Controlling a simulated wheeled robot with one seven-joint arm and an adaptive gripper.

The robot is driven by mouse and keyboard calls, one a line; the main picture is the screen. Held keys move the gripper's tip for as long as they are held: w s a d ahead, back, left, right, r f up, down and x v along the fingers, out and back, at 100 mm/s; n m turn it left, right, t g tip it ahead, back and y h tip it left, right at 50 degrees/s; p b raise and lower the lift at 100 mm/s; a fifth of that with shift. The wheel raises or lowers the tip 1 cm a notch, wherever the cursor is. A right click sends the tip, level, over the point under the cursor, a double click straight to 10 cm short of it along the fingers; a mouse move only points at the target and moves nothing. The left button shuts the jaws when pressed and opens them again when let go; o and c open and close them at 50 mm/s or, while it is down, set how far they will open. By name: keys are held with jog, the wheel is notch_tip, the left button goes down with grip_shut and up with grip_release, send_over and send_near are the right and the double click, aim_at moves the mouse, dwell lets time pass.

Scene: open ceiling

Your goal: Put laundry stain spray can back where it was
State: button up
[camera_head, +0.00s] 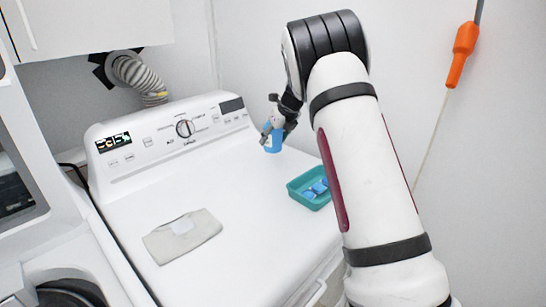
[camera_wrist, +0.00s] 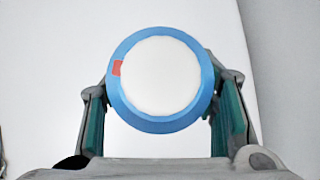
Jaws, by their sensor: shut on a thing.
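The laundry stain spray can (camera_head: 273,140) is blue with a light upper part. It stands upright at the back right of the white washer top, near the control panel. I cannot tell whether its base touches the surface. In the wrist view I look straight down on the can (camera_wrist: 160,75), a white round top with a blue rim and a small red mark. My gripper (camera_head: 279,124) is shut on the can. In the wrist view the gripper's fingers (camera_wrist: 163,112) are on both sides of it.
A teal tray (camera_head: 296,193) with blue pods sits at the right edge of the washer top (camera_head: 250,230). A folded beige cloth (camera_head: 183,236) lies at the front left. The control panel (camera_head: 165,133) rises behind. The middle of the top is clear.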

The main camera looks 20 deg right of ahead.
jog(key=shift+f+p, duration=0.35)
jog(key=shift+f, duration=2.65)
jog(key=shift+f, duration=0.15)
jog(key=o, duration=1.7)
jog(key=shift+o, duration=0.2)
